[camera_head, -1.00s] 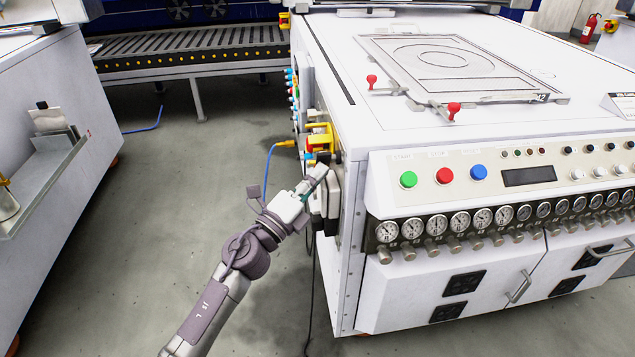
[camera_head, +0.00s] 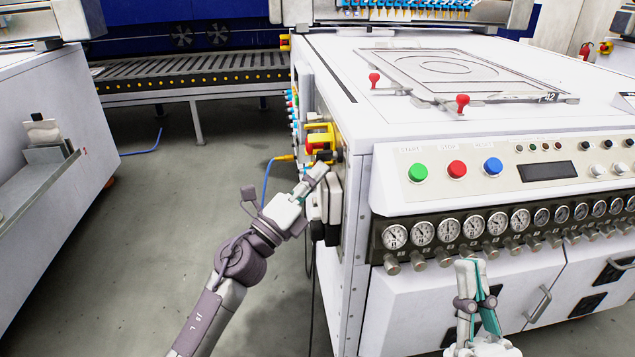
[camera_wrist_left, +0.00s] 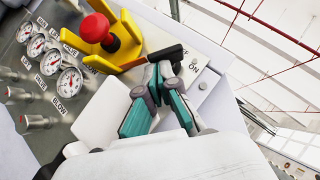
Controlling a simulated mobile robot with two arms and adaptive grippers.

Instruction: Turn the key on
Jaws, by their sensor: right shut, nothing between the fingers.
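A black bar-like handle (camera_wrist_left: 166,56), likely the key, is in the left wrist view on the white panel, beside an "ON" label. My left gripper (camera_wrist_left: 159,70) has its fingertips together at the handle's lower edge, partly covering it. I cannot tell whether they touch it. In the head view, my left gripper (camera_head: 322,168) is at the machine's left side, just below the yellow guard, and the key is not clearly visible. My right gripper (camera_head: 467,262) points up in front of the gauge row, shut and empty.
A red button (camera_wrist_left: 96,27) in a yellow guard (camera_wrist_left: 125,42) sits close beside the handle. Several gauges (camera_wrist_left: 69,82) line the panel. The front has green (camera_head: 418,172), red and blue buttons. A blue cable (camera_head: 268,180) hangs near my left gripper.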

